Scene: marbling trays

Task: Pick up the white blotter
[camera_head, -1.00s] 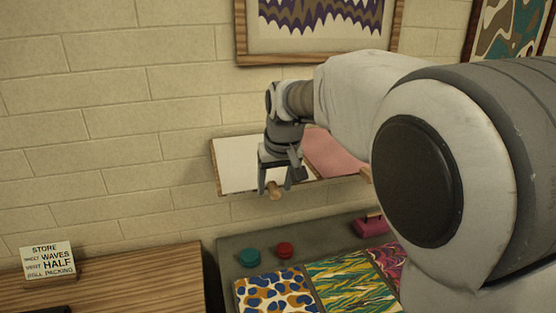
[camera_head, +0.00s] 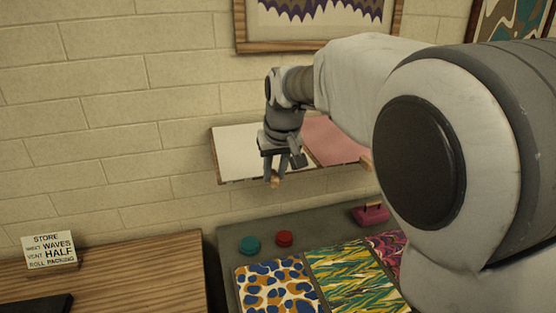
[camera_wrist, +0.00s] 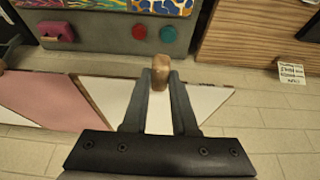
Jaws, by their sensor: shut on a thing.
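The white blotter (camera_head: 238,150) is a flat white panel on the shelf against the brick wall, left of a pink one. In the wrist view, the white blotter (camera_wrist: 105,97) lies behind and beneath my fingers. My gripper (camera_head: 275,182) is at its front edge, with its fingers pointing down. In the wrist view, my gripper (camera_wrist: 160,78) is shut on a rounded wooden knob (camera_wrist: 161,64) at that edge. The fingers and the palm hide the middle of the blotter.
A pink blotter (camera_head: 335,142) lies right beside the white one. Below is a grey bench with a teal knob (camera_head: 250,244), a red knob (camera_head: 284,239), a magenta block (camera_head: 371,215) and patterned sheets (camera_head: 276,285). A sign (camera_head: 50,250) stands on the wooden counter (camera_head: 140,272) at left.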

